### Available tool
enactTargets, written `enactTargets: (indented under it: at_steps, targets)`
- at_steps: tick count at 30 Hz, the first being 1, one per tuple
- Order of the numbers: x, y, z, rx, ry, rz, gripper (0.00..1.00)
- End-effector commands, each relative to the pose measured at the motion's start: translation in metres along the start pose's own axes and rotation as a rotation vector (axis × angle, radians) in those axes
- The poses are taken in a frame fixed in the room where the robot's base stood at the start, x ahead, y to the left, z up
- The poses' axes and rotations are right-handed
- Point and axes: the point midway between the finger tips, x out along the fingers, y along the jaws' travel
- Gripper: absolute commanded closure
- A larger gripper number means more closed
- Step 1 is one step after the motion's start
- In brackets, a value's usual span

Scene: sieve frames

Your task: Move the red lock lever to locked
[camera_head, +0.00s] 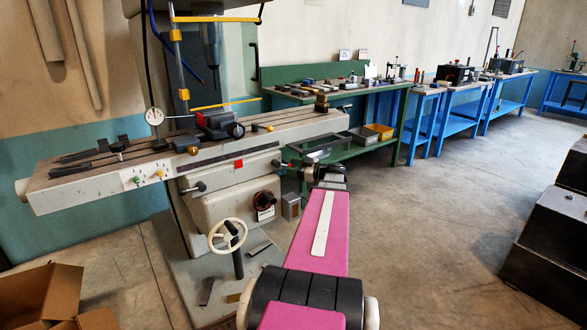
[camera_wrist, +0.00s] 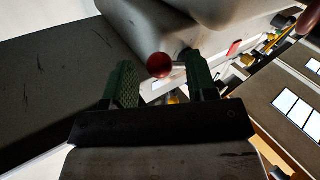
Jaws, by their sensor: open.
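The red lock lever shows in the wrist view as a round red knob (camera_wrist: 159,66) on a light metal stem. The knob appears in the gap between the two green fingers of my gripper (camera_wrist: 158,72). My gripper is open, and no firm contact with the knob is visible. In the head view my gripper (camera_head: 300,168) is at the right side of the milling machine's knee, just below the long table. The lever is too small there to make out clearly. Whether the lever stands at locked cannot be told.
The milling machine's long table (camera_head: 200,148) carries a vise (camera_head: 217,124) above and left of my gripper. A white handwheel (camera_head: 228,236) stands out below. A green bench (camera_head: 350,155) lies behind. Cardboard boxes (camera_head: 45,295) sit at the lower left.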

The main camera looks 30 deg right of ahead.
Motion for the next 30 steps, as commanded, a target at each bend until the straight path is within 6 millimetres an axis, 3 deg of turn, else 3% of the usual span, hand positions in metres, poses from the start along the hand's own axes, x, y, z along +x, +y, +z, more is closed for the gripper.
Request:
enactTargets:
  at_steps: [4,6,9,29,30]
  targets:
    - [-0.0001,0.0,0.0,0.0,0.0,0.0,0.51]
    - [-0.0002,-0.0001,0.0,0.0,0.0,0.0,0.74]
    - [-0.0002,0.0,0.0,0.0,0.0,0.0,1.0]
    - [0.0024,-0.0054,0.0077,0.114,0.076,0.019,1.0]
    - [0.0024,-0.0053,0.0077,0.114,0.076,0.019,0.66]
